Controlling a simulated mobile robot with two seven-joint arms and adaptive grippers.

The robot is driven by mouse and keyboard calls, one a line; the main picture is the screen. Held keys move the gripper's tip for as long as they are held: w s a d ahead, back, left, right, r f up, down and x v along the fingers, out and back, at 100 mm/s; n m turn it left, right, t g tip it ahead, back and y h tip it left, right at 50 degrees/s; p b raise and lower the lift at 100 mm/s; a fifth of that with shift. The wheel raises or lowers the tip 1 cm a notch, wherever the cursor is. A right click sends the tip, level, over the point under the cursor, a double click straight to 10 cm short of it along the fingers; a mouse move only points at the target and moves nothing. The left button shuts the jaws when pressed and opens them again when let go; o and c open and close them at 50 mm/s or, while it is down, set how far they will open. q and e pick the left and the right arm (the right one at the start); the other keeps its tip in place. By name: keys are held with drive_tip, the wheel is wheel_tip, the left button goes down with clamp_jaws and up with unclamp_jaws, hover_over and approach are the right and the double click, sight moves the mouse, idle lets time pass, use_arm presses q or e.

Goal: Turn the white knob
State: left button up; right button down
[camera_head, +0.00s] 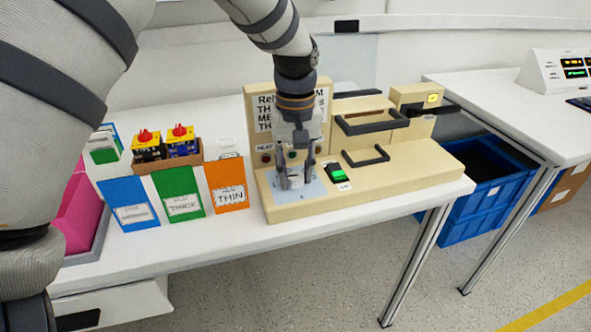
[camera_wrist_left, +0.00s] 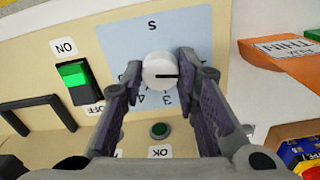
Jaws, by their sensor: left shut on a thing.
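The white knob (camera_wrist_left: 161,72) has a black pointer line and sits on a pale blue dial plate (camera_wrist_left: 128,36) with numbers. In the head view the knob (camera_head: 295,180) shows low between my fingers on the beige machine (camera_head: 420,180). My left gripper (camera_wrist_left: 164,77) points down at the dial, with one finger on each side of the knob, shut on it. It also shows in the head view (camera_head: 296,184). In the wrist view the black line points toward the right finger. My right gripper is not in view.
A green-lit switch (camera_wrist_left: 74,80) marked ON and OFF and a green button (camera_wrist_left: 159,130) marked OK are close to the knob. Black handles (camera_head: 365,156) rise from the machine. Blue, green and orange folders (camera_head: 227,186) stand left of it. A blue crate (camera_head: 485,190) is under the tables.

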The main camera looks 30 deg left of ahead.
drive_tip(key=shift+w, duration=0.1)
use_arm(q)
drive_tip(key=m, duration=0.2)
drive_tip(key=shift+r+m+p, duration=0.1)
drive_tip(key=shift+m+p, duration=0.25)
drive_tip(key=shift+m, duration=0.05)
drive_tip(key=m, duration=0.2)
drive_tip(key=shift+m, duration=0.4)
drive_tip(key=m, duration=0.5)
drive_tip(key=shift+m, duration=2.5)
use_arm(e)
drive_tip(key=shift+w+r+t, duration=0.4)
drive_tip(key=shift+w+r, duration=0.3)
use_arm(q)
drive_tip(key=o, duration=1.2)
